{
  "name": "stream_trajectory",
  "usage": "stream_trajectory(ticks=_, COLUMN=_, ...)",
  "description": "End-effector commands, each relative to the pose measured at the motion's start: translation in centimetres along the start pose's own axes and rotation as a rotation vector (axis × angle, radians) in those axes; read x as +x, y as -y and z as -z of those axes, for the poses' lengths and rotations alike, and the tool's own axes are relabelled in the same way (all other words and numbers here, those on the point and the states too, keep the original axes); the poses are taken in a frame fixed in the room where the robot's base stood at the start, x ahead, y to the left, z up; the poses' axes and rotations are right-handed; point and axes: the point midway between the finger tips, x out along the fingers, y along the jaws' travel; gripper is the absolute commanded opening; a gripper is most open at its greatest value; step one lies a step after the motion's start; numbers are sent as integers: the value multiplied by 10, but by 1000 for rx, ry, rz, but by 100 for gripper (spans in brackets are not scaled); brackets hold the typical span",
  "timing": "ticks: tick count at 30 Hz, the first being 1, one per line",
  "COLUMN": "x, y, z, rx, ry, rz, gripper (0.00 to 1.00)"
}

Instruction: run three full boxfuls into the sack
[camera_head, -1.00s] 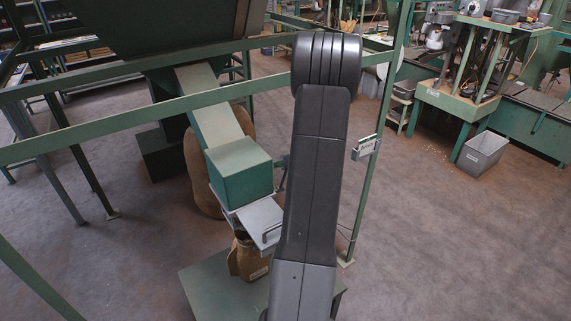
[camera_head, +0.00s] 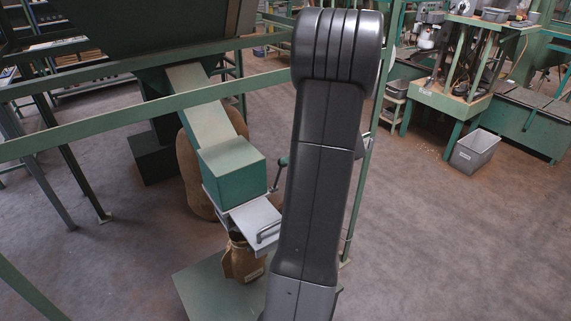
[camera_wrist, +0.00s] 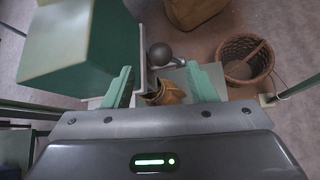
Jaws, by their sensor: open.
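The green box (camera_head: 232,172) sits at the lower end of a sloping chute (camera_head: 198,105) from the dark hopper (camera_head: 150,35); it also shows at upper left in the wrist view (camera_wrist: 65,45). A pale metal slide plate (camera_head: 252,219) with a bar handle sticks out under the box. The brown sack (camera_head: 243,262) stands open below it; its mouth shows in the wrist view (camera_wrist: 170,92). My gripper (camera_wrist: 160,67) is open and empty, its green fingers apart. A dark ball knob (camera_wrist: 160,53) appears between the fingertips; contact cannot be told. The head view hides my gripper behind my arm.
The sack stands on a green platform (camera_head: 205,288). Green rails and posts (camera_head: 130,80) cross in front of the hopper. A wicker basket (camera_wrist: 236,70) lies right of my gripper. A grey bin (camera_head: 474,151) stands by the right bench. Floor at right is open.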

Motion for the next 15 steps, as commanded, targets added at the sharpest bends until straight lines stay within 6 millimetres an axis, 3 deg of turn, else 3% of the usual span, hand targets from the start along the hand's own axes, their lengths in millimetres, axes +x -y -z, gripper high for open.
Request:
stream_trajectory(ticks=6, x=-32, y=0, z=0, rx=1, ry=2, rz=1, gripper=52)
stream_trajectory(ticks=15, x=-41, y=0, z=1, rx=0, ry=-1, rz=-1, gripper=52)
